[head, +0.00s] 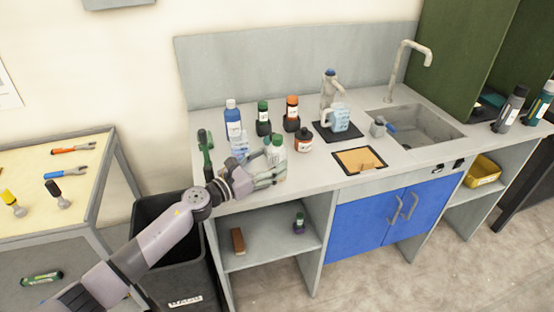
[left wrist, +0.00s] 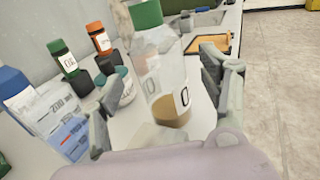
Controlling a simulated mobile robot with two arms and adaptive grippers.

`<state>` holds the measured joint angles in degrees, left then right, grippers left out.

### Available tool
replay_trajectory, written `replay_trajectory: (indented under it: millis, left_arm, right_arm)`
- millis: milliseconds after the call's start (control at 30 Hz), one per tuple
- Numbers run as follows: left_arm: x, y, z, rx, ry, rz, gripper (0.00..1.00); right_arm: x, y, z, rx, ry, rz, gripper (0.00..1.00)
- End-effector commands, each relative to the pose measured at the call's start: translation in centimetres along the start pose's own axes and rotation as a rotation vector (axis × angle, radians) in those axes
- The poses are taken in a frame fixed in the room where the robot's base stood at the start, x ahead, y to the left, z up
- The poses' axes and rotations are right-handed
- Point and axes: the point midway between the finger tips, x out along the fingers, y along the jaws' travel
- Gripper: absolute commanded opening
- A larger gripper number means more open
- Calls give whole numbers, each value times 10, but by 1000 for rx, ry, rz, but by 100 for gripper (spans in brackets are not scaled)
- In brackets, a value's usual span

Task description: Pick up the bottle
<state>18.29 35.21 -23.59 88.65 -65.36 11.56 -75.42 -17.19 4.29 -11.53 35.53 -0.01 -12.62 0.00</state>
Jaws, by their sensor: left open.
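A clear bottle with a green cap, a label and a brown layer at its bottom stands upright on the counter in the left wrist view (left wrist: 152,72); it also shows in the head view (head: 276,152). My left gripper (head: 268,177) is open at the counter's front left edge, low beside this bottle. In the left wrist view its fingers (left wrist: 160,100) stand to either side of the bottle, which appears between them. I cannot tell whether either finger touches it. My right gripper is not in view.
A cork-coloured tray (head: 360,160) and a sink (head: 415,125) lie to the right. A black bin (head: 170,240) is below.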

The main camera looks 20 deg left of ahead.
Motion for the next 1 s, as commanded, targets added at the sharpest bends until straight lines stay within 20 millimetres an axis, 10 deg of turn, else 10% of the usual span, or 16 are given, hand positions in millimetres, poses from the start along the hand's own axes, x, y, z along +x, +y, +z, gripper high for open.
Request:
replay_trajectory:
  millis: [467,1000]
  left_arm:
    - [32,0,1,1,1,0,69]
    - [31,0,2,1,0,0,35]
  right_arm:
    - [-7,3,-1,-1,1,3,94]
    - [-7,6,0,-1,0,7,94]
